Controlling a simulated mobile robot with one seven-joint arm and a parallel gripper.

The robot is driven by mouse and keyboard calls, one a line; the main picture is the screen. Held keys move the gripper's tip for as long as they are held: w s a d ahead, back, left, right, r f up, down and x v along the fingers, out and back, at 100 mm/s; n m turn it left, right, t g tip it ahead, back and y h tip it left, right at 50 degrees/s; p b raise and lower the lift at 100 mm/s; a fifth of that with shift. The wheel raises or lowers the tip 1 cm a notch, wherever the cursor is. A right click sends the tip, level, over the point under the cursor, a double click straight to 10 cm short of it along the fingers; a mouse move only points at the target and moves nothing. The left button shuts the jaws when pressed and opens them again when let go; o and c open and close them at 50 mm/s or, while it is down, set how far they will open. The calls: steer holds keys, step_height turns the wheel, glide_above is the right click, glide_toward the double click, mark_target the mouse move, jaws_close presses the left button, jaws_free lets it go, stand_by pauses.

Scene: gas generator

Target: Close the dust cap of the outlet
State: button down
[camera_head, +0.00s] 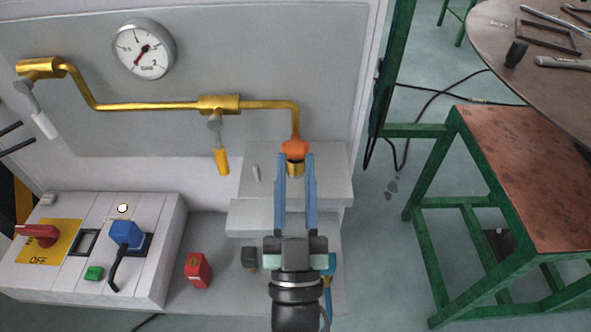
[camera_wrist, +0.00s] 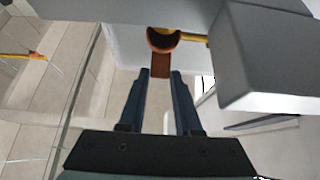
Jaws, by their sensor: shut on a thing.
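Whether the cap sits over the outlet's mouth, I cannot tell.
A grey step (camera_head: 325,190) stands around the outlet, and a grey block (camera_wrist: 268,55) is close at right in the wrist view. A pressure gauge (camera_head: 144,49), a yellow-handled valve (camera_head: 220,150) and a switch box (camera_head: 80,245) are to the left.

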steer(key=shift+w+f, duration=0.15)
steer(key=shift+f, duration=0.45)
steer(key=c, duration=0.6)
jaws_free()
steer(key=shift+w, duration=0.15)
steer(key=shift+r, duration=0.15)
steer(key=v, duration=1.3)
steer(key=shift+r, duration=0.15)
